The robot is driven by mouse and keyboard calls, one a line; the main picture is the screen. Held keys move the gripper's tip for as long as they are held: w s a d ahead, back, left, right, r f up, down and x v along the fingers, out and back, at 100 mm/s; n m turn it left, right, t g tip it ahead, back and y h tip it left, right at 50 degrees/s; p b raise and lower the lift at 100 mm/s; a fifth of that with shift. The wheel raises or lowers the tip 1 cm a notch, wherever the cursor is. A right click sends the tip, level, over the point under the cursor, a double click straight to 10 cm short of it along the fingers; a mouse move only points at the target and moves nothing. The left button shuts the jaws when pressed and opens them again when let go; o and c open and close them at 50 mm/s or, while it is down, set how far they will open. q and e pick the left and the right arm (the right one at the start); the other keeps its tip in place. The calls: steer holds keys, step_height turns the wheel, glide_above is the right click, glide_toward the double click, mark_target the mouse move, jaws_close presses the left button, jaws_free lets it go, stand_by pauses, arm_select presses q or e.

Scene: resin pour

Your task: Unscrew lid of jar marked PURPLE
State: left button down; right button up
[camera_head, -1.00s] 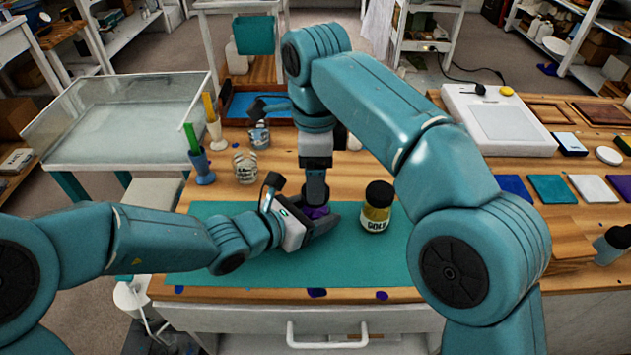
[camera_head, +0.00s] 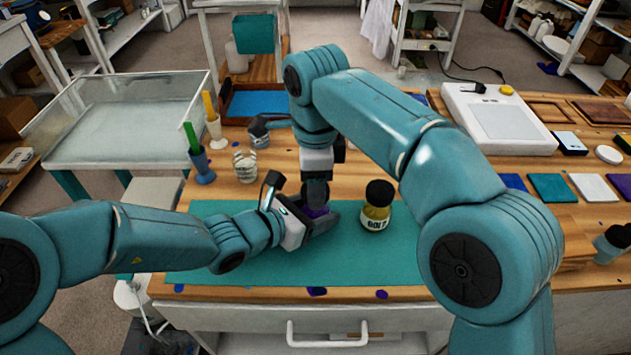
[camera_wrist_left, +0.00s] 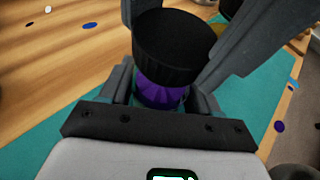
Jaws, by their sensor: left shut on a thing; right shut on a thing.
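The jar with purple contents (camera_wrist_left: 160,93) stands upright between the fingers of my left gripper (camera_wrist_left: 160,88) in the left wrist view. My left gripper is shut on the jar's body from the side. Its black lid (camera_wrist_left: 178,42) sits above the purple part. My right gripper (camera_head: 317,203) points down from above, its grey fingers on both sides of the lid, shut on it. In the head view only a little purple of the jar (camera_head: 318,211) shows between the grippers. Its label is hidden. I cannot tell whether the lid is loose.
A jar marked GOLD with a black lid (camera_head: 377,205) stands on the teal mat (camera_head: 360,265), close to the right of my grippers. Clear cups (camera_head: 245,166) and a blue holder (camera_head: 202,166) stand behind left. The front of the mat is free.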

steer(key=n, duration=0.6)
steer(key=shift+n, duration=0.4)
steer(key=n, duration=0.7)
steer(key=shift+n, duration=0.4)
steer(key=n, duration=0.4)
steer(key=shift+n, duration=0.4)
steer(key=n, duration=0.2)
steer(key=shift+n, duration=0.4)
steer(key=n, duration=0.5)
steer(key=shift+r, duration=0.1)
steer(key=n, duration=0.2)
steer(key=shift+n, duration=0.4)
steer(key=n, duration=0.9)
steer(key=shift+n, duration=0.4)
steer(key=n, duration=0.3)
steer(key=shift+r, duration=0.1)
